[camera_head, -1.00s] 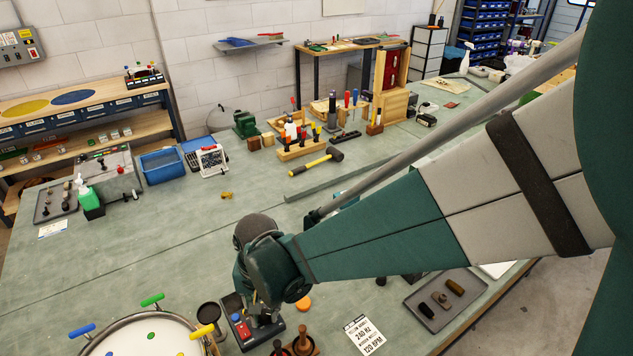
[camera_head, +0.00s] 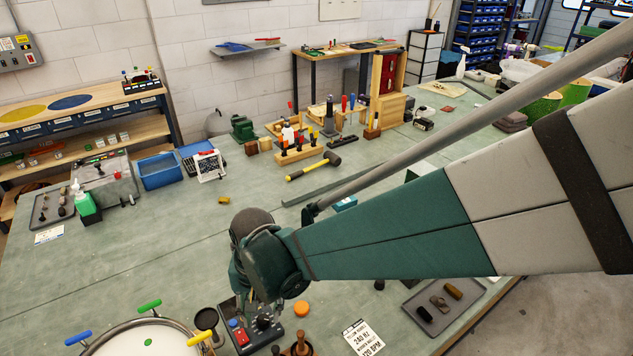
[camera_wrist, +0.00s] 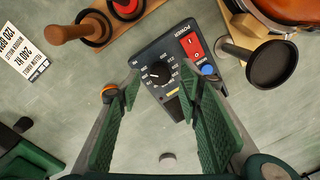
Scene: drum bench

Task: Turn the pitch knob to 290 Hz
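The pitch knob (camera_wrist: 157,73) is a black dial with a white pointer line on a dark control box (camera_wrist: 165,62). In the wrist view its pointer aims roughly left; the scale numbers around it are too small to read surely. My gripper (camera_wrist: 160,84) is open, with its green pads on either side of the knob. The knob shows between the fingertips, and I cannot tell whether they touch it. In the head view my gripper (camera_head: 262,318) is over the control box (camera_head: 240,338) and hides much of it. The box has a red power switch (camera_wrist: 191,44) and a blue button (camera_wrist: 207,70).
A printed card (camera_head: 361,338) reads 240 HZ and 120 BPM. A drum (camera_head: 150,340) with coloured handles is left of the box. A black round pad (camera_wrist: 272,65), wooden mallet (camera_wrist: 66,32) and orange cap (camera_head: 301,308) are close by.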

